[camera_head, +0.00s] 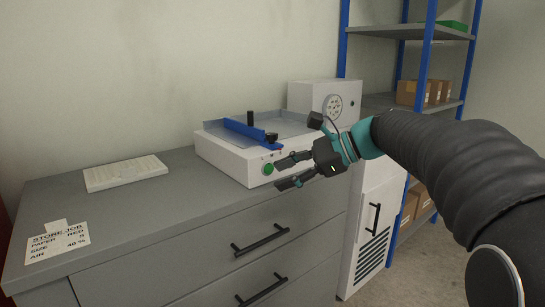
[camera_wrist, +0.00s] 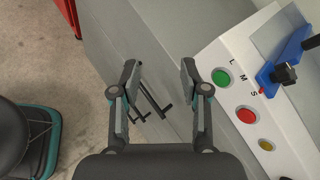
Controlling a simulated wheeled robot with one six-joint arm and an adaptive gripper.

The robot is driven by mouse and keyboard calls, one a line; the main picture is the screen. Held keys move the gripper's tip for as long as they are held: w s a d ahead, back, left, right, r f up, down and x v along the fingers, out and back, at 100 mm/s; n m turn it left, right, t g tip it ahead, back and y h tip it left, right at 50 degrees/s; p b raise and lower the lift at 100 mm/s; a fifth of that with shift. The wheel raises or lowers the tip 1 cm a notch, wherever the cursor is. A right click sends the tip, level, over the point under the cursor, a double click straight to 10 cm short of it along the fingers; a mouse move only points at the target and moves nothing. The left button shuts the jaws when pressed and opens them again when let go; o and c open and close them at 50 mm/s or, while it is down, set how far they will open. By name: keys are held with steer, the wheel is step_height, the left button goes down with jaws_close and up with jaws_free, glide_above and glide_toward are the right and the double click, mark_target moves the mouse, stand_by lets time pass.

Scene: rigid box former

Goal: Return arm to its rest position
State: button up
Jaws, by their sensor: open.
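My gripper (camera_head: 280,173) is in front of the box former in the head view, its two fingers apart and empty. The wrist view also shows the open fingers (camera_wrist: 158,85), with the cabinet front and a drawer handle below them. My arm (camera_head: 440,150) reaches in from the right. The white box former (camera_head: 222,160) stands on the grey cabinet top, with a blue bar (camera_head: 245,130) across its tray. Its green button (camera_wrist: 221,78), red button (camera_wrist: 247,115) and yellow button (camera_wrist: 266,145) show in the wrist view. The gripper partly hides its front in the head view.
The grey cabinet (camera_head: 150,225) has drawers with black handles (camera_head: 262,240). A white slab (camera_head: 125,172) and a job card (camera_head: 57,241) lie on its top at left. A white unit (camera_head: 320,95) and blue-posted shelves (camera_head: 385,100) with cartons stand behind at right.

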steer(key=s+d+f+n+t+h, duration=0.1)
steer(key=s+d+f+n+h, duration=0.3)
steer(key=s, duration=0.4)
steer(key=s+d+f+n+t+h, duration=0.1)
steer(key=s+d+f+n+h, duration=0.3)
steer(key=s+f+n, duration=0.2)
steer(key=s+d+f+n+h, duration=0.4)
steer(key=s+f+n, duration=0.1)
steer(key=s+f, duration=0.4)
steer(key=s, duration=0.2)
steer(key=shift+s+d+t, duration=0.3)
steer(key=shift+d+t, duration=0.1)
